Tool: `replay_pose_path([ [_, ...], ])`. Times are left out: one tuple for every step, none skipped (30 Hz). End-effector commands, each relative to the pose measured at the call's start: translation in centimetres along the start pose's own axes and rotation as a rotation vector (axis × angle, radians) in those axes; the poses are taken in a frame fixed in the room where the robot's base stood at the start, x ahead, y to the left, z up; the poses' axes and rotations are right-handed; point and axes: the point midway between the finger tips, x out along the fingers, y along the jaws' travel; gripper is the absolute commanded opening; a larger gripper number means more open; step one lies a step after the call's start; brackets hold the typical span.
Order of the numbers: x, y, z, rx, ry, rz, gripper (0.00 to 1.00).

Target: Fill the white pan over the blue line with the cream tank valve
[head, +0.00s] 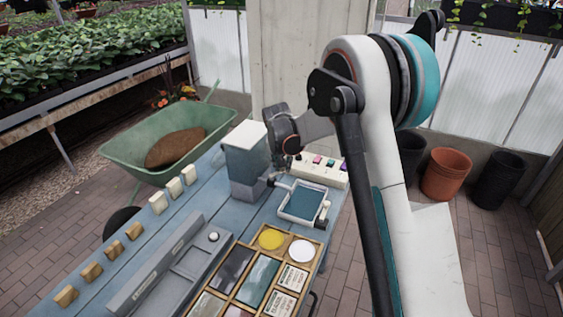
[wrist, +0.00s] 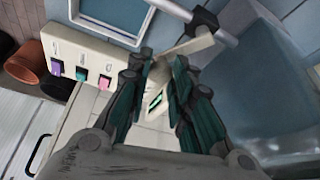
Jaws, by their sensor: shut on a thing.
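The white pan (head: 303,203) sits on the blue table beside the tank, with a flat blue-teal surface inside; I cannot make out the blue line or the water level. Part of the pan shows at the top of the wrist view (wrist: 112,14). The tank (head: 245,160) is grey-blue and see-through with a white lid; its wall fills the right of the wrist view (wrist: 262,75). The cream tank valve (wrist: 188,48) is a flat lever by the spout. My gripper (wrist: 162,65) is shut on its end. In the head view my arm hides the fingertips.
A cream panel (head: 322,168) with several coloured buttons stands close behind the pan. A wooden tray (head: 262,268) of paints and a grey long box (head: 165,270) lie in front. Small blocks line the table's left. A green wheelbarrow (head: 165,140) stands beyond.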

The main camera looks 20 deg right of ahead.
Motion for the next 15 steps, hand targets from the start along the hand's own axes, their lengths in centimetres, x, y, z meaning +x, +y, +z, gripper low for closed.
replay_pose_path([
  [-0.07,0.04,0.07,0.022,0.001,0.01,0.0],
  [-0.09,0.09,0.13,0.038,0.0,0.016,0.0],
  [-0.12,0.14,0.2,0.057,0.0,0.024,0.0],
  [-0.14,0.18,0.24,0.068,0.0,0.029,0.0],
  [-0.16,0.21,0.28,0.08,0.001,0.034,0.0],
  [-0.18,0.24,0.32,0.093,0.001,0.04,0.0],
  [-0.2,0.25,0.36,0.103,0.001,0.043,0.0],
  [-0.21,0.27,0.39,0.111,0.001,0.046,0.0],
  [-0.23,0.28,0.43,0.12,0.001,0.05,0.0],
  [-0.24,0.3,0.45,0.126,0.001,0.052,0.0],
  [-0.25,0.31,0.47,0.131,0.001,0.054,0.0],
  [-0.26,0.33,0.49,0.136,0.001,0.057,0.0],
  [-0.27,0.34,0.5,0.139,0.0,0.058,0.0],
  [-0.27,0.35,0.51,0.141,0.0,0.059,0.0],
  [-0.28,0.36,0.52,0.144,0.0,0.06,0.0],
])
